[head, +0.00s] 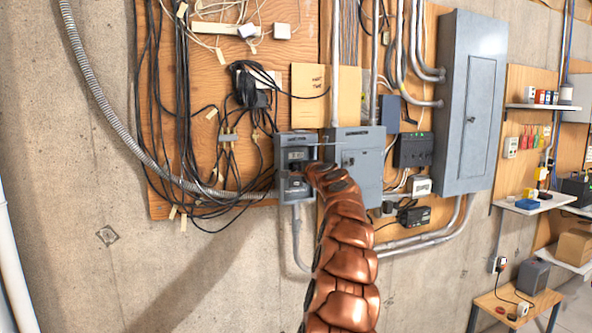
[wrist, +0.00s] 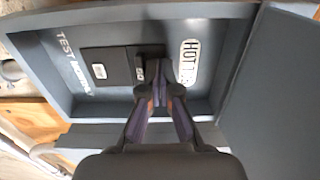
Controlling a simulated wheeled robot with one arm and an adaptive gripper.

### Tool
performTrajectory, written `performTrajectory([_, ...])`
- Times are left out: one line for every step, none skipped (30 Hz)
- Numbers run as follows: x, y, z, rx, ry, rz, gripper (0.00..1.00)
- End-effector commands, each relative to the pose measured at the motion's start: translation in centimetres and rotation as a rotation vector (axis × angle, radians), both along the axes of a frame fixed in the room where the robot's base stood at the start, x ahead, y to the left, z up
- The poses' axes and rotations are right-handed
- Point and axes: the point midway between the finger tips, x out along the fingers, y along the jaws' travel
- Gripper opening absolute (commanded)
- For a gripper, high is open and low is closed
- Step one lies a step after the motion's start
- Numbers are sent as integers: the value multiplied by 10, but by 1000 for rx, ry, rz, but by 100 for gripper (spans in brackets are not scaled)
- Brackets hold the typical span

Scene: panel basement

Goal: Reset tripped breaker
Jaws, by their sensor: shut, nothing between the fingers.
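The breaker box (head: 296,150) is a small grey enclosure on the plywood panel in the head view, with a dark breaker inside. In the wrist view its recessed grey front carries the labels "TEST MONTHLY" and "HOT TUB". The black breaker (wrist: 110,66) has a white button and a dark switch part near its right end. My gripper (wrist: 165,88) is shut and empty, its fingertips at that right end of the breaker, beside the "HOT TUB" label. The fingertips hide part of the switch, so its position and any contact cannot be told. My copper-coloured arm reaches up to the box.
A grey box (head: 357,160) stands just right of the breaker box, and a tall grey panel (head: 472,100) farther right. Black cables (head: 185,110) hang at the left. Conduits run below. Shelves and a small wooden table (head: 515,300) stand at the right.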

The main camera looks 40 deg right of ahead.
Motion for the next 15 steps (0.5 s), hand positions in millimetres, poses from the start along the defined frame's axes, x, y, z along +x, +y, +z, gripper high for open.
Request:
performTrajectory([0, 0, 0, 0, 0, 0, 0])
performTrajectory([0, 0, 0, 0, 0, 0, 0])
performTrajectory([-1, 0, 0, 0, 0, 0, 0])
performTrajectory([-1, 0, -1, 0, 0, 0, 0])
performTrajectory([-2, 0, -1, 0, 0, 0, 0])
performTrajectory([-4, 1, -2, 1, 0, -1, 0])
performTrajectory([-5, 2, -2, 1, 0, -1, 0])
performTrajectory([-7, 2, -3, 1, 1, -1, 0])
performTrajectory([-9, 3, -4, 2, 0, 0, 0])
performTrajectory([-11, 4, -4, 3, 0, 0, 0])
performTrajectory([-13, 4, -3, 3, 0, 0, 0])
performTrajectory([-16, 5, -3, 3, -1, 0, 0])
performTrajectory([-18, 6, -2, 2, -2, -1, 0])
performTrajectory([-20, 7, -1, 1, -3, -1, 0])
performTrajectory([-23, 7, -1, 1, -3, -1, 0])
